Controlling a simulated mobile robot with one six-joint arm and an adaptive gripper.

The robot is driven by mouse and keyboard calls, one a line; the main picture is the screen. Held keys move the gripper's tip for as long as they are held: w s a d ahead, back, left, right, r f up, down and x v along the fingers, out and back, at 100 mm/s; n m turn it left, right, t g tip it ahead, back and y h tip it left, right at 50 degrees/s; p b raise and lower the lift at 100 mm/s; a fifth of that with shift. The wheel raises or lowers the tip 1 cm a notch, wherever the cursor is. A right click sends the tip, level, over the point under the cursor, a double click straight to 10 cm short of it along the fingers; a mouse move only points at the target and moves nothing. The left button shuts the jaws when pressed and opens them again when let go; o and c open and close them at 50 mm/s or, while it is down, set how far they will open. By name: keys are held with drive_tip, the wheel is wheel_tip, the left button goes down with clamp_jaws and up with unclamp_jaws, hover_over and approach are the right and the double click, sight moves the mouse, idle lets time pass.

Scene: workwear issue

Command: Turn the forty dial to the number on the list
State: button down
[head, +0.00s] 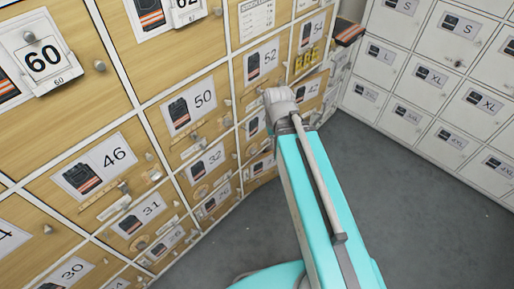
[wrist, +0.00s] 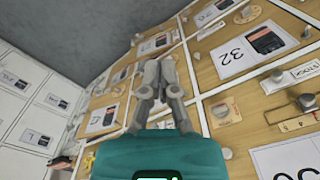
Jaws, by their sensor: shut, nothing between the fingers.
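My gripper (wrist: 160,64) is shut and empty in the wrist view, its fingertips pointing at the wooden locker doors. In the head view my arm hides the fingers. A round dial on an orange-brown plate (wrist: 222,111) sits right of the fingers in the wrist view, apart from them, near the door marked 32 (wrist: 242,52). A darker round knob (wrist: 307,102) is at the right edge. I cannot read a 40 on any door, so I cannot tell which dial is the forty dial. A printed white list (head: 257,17) hangs at the top of the head view; its text is too small to read.
Numbered wooden doors carry projecting knobs, such as the door marked 50 (head: 203,99) and the hanging 60 tag (head: 44,58). White size lockers (head: 429,76) stand at right. An orange-striped dark item (head: 349,31) juts out near the corner. The grey floor (head: 430,205) is clear.

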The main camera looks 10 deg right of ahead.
drive_tip(key=w+f+n+t+y+b, duration=0.1)
drive_tip(key=w+f+n+t+b, duration=0.2)
drive_tip(key=w+f+b, duration=2.3)
drive_tip(key=shift+w+a+f+n+b, duration=0.35)
drive_tip(key=shift+n+b, duration=0.2)
drive_tip(key=shift+n, duration=1.45)
drive_tip(key=shift+f, duration=0.1)
drive_tip(key=b, duration=1)
hover_over(255, 149)
drive_tip(key=f, duration=1)
drive_tip(key=shift+s+a, duration=0.2)
drive_tip(key=shift+s, duration=0.2)
drive_tip(key=shift+w+d+f+b, duration=0.1)
drive_tip(key=shift+d+f+b, duration=0.05)
drive_tip(key=shift+f+b, duration=0.75)
drive_tip(key=shift+w+d+f+b, duration=0.1)
drive_tip(key=shift+f+b, duration=0.65)
drive_tip(key=shift+b, duration=0.1)
